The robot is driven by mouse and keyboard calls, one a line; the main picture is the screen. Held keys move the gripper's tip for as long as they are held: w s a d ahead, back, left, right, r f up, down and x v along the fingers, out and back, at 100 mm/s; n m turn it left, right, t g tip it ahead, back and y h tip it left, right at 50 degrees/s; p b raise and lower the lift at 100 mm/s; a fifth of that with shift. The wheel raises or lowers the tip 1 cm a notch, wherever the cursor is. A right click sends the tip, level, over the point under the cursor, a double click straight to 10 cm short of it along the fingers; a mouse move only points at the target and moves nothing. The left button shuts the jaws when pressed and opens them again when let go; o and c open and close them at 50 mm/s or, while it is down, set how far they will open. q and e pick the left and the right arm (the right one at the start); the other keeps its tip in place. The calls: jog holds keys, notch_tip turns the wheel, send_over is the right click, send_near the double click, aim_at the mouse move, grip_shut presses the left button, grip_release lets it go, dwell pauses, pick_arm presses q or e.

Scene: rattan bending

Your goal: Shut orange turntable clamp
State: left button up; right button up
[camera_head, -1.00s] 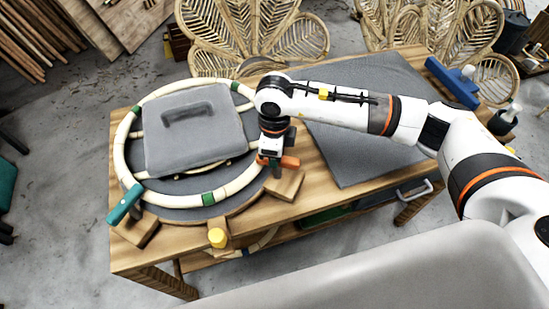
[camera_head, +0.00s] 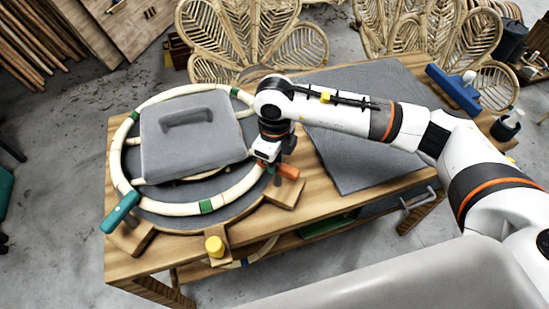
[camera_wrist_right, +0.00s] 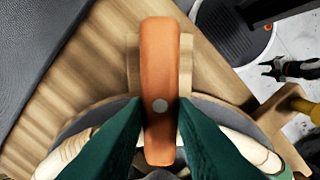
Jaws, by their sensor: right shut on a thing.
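The orange clamp (camera_head: 287,171) sits at the right front edge of the round turntable (camera_head: 235,216), on a wooden block. In the right wrist view its orange handle (camera_wrist_right: 160,75) stands lengthwise between the two green fingers. My right gripper (camera_head: 272,170) is shut on the handle near its lower end in that view (camera_wrist_right: 160,128). A pale rattan ring (camera_head: 240,191) with green bands lies around the turntable and passes under the fingers. The contact between clamp and ring is hidden by the gripper. My left gripper is not in view.
A teal clamp (camera_head: 122,211) sits at the turntable's left front, and a yellow knob (camera_head: 214,246) at the front. A grey lid-like block (camera_head: 190,140) with a handle lies within the ring. A dark mat (camera_head: 350,150) covers the right of the table.

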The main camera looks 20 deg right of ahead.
jog(key=o, duration=1)
jog(key=shift+r, duration=0.1)
notch_tip(320, 180, up, 12)
jog(key=shift+f+b, duration=0.1)
jog(key=shift+b, duration=0.9)
